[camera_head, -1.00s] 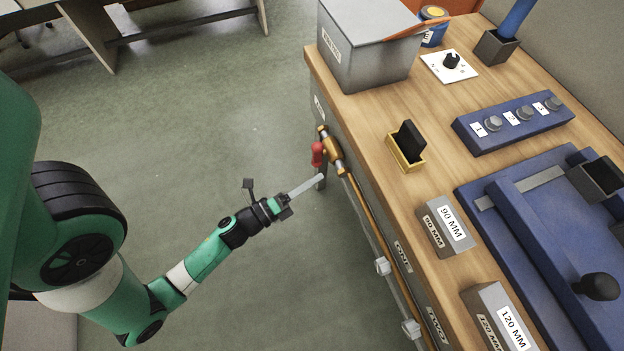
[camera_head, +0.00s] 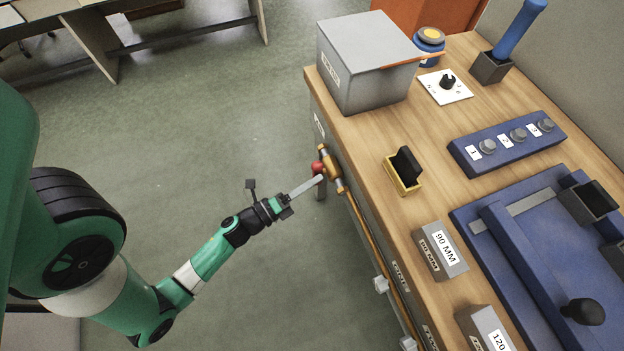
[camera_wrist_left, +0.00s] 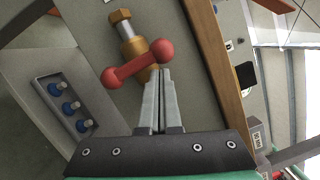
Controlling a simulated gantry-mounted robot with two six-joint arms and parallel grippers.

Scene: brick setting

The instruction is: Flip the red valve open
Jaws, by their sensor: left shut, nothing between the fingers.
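The red valve handle (camera_head: 317,167) sits on the brass pipe fitting (camera_head: 330,164) at the bench's left side. In the left wrist view the handle (camera_wrist_left: 138,64) is a red bar with round ends, slanting across the brass valve body (camera_wrist_left: 133,45). My left gripper (camera_head: 320,178) is shut and empty. Its fingertips (camera_wrist_left: 160,74) are right at the handle, just below its right end in the wrist view; I cannot tell whether they touch. In the head view the fingers hide part of the handle. My right gripper is not in view.
The wooden bench (camera_head: 375,150) carries a grey box (camera_head: 365,75), a yellow-rimmed holder (camera_head: 402,175), a blue knob panel (camera_head: 510,145) and labelled grey blocks (camera_head: 440,250). The pipe (camera_head: 365,225) runs along the bench's side. The floor left of it is clear.

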